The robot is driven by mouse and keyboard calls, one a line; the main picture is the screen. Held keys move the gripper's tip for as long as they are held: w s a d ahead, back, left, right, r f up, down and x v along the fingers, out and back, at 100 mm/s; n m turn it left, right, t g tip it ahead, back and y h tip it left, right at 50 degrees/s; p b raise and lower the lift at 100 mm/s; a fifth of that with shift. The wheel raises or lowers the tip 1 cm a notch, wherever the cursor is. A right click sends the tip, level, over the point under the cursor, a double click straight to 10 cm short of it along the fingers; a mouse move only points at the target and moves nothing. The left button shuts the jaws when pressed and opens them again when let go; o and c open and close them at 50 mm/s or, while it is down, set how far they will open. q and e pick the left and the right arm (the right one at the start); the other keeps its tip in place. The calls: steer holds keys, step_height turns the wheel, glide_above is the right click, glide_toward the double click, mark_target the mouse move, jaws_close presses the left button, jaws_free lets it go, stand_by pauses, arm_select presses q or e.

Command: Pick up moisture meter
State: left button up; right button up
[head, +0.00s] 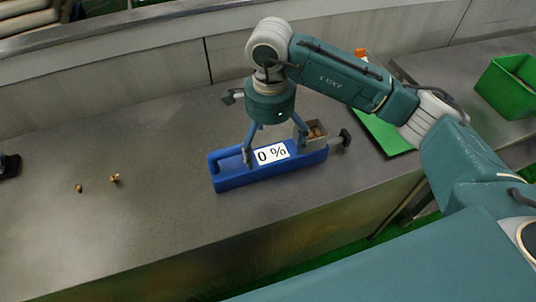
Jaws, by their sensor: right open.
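The moisture meter is a long blue device (230,181) with a white "0 %" label, lying on the grey metal table. At its right end are a small open compartment with brown pieces inside and a dark knob (345,137). My right gripper (275,150) points down over the meter from above. Its fingers are spread apart, one near the left part of the label and one near the compartment. The fingers are at the meter's body, but I cannot tell whether they touch it. My left gripper does not show.
Two small brown pieces (115,178) lie on the table left of the meter. A dark object (10,165) is cut off at the left edge. A green tray (385,135) and a green bin (507,88) are at the right. The table's left side is mostly clear.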

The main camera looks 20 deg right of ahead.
mark_target(270, 158)
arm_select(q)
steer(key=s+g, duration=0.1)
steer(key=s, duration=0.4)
arm_select(e)
step_height(270, 158, down, 2)
steer(key=shift+w+d+f+p, duration=0.1)
steer(key=shift+w+f+p, duration=0.05)
steer(key=shift+p, duration=0.25)
steer(key=shift+w+d+f+p, duration=0.1)
steer(key=shift+f+p, duration=0.35)
steer(key=shift+f, duration=0.15)
steer(key=shift+w+d+f+p, duration=0.1)
steer(key=shift+f+p, duration=0.3)
steer(key=shift+f, duration=0.15)
step_height(270, 158, down, 2)
steer(key=shift+w+f, duration=0.1)
steer(key=shift+f, duration=0.1)
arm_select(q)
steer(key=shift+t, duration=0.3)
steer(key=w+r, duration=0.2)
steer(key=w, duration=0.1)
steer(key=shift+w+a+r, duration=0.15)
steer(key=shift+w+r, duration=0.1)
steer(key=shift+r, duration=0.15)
